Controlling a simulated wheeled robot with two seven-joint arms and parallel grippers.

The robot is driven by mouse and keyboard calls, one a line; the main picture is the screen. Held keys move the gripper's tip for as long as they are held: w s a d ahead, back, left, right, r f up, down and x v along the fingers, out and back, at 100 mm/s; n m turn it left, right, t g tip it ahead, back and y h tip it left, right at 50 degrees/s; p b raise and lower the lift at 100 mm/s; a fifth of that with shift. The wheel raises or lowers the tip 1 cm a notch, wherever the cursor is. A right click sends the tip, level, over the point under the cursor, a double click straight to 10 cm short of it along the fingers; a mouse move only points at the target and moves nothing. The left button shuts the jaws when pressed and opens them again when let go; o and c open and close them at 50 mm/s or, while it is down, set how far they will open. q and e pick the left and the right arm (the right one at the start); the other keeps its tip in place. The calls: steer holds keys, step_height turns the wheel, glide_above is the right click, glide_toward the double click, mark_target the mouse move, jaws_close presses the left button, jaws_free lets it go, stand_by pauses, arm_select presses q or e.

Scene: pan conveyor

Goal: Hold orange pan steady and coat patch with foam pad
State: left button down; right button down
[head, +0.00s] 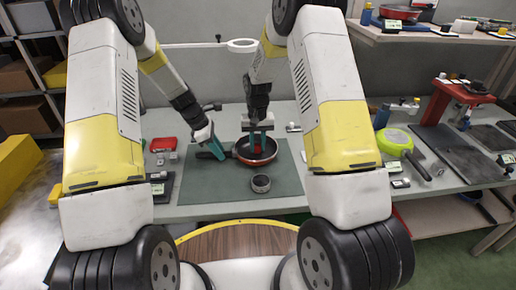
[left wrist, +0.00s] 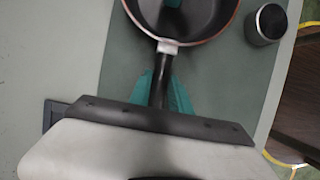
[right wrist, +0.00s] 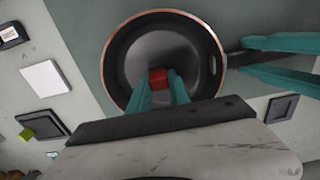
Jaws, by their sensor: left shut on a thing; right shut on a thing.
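The orange pan (head: 270,157) lies on the green mat (head: 200,190), its dark inside facing up; it also shows in the left wrist view (left wrist: 205,15) and the right wrist view (right wrist: 122,70). My left gripper (head: 220,152) is shut on the pan's black handle (left wrist: 161,75), left of the bowl. My right gripper (head: 258,146) points down into the pan and is shut on a red foam pad (right wrist: 159,79). The pad is low over the pan's inside floor; I cannot tell whether it touches. No separate patch can be made out on the pan floor.
A small dark round tin (head: 261,184) stands on the mat in front of the pan. The mat's front is mostly clear.

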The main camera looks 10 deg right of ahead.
steer(key=shift+w+f, duration=0.1)
steer(key=shift+w, duration=0.6)
steer(key=shift+r, duration=3.05)
step_height(320, 180, up, 3)
steer(key=shift+s+a+f, duration=0.15)
steer(key=shift+f, duration=1)
steer(key=shift+s+a+f, duration=0.15)
steer(key=shift+s+f, duration=0.05)
steer(key=shift+f, duration=0.95)
steer(key=shift+s+a+f, duration=0.15)
steer(key=shift+f, duration=1)
